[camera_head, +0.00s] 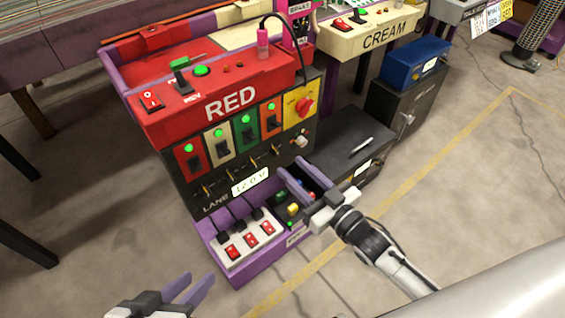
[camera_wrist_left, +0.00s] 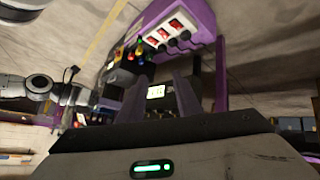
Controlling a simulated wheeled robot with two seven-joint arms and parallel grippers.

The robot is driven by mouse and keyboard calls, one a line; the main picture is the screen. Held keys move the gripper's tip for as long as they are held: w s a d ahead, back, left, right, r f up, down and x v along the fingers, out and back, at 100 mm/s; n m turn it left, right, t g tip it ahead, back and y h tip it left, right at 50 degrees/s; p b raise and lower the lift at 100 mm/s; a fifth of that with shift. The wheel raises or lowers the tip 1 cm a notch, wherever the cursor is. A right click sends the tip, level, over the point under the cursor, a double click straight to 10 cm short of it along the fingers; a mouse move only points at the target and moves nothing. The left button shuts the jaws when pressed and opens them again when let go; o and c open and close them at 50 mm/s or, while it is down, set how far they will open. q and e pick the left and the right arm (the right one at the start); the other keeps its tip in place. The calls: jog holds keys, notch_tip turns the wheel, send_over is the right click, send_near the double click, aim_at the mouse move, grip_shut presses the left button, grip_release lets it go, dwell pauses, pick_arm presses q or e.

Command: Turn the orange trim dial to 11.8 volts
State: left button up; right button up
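The purple bottom tray (camera_head: 243,270) under the red console holds a dark box with a green light and a yellow block (camera_head: 293,209). Red and blue bits show between my right gripper's fingers. I cannot make out the orange trim dial for certain in the head view. In the left wrist view, small coloured knobs (camera_wrist_left: 128,52), one orange-looking, sit beside the power strip. A small lit display (camera_wrist_left: 156,91) shows there, its digits unreadable. My right gripper (camera_head: 295,170) is open over the tray's right end. My left gripper (camera_head: 198,282) is open and empty, in front of the tray.
A white power strip (camera_head: 240,243) with red switches and black plugs fills the tray's left part. Above are the red console (camera_head: 215,90), a row of switches and a yellow panel with a red knob (camera_head: 304,106). A black box (camera_head: 345,140) stands right. Floor in front is clear.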

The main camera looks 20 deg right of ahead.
aim_at(277, 155)
jog(key=b+x, duration=0.1)
jog(key=x, duration=0.3)
jog(key=shift+w+f, duration=0.1)
pick_arm(q)
jog(key=shift+w+d+r+t+h, duration=0.15)
jog(key=shift+d+r+t+h, duration=0.25)
jog(key=shift+r, duration=0.35)
pick_arm(e)
jog(key=shift+w+a, duration=0.25)
jog(key=shift+w, duration=0.2)
pick_arm(q)
jog(key=shift+d, duration=0.1)
pick_arm(e)
grip_shut()
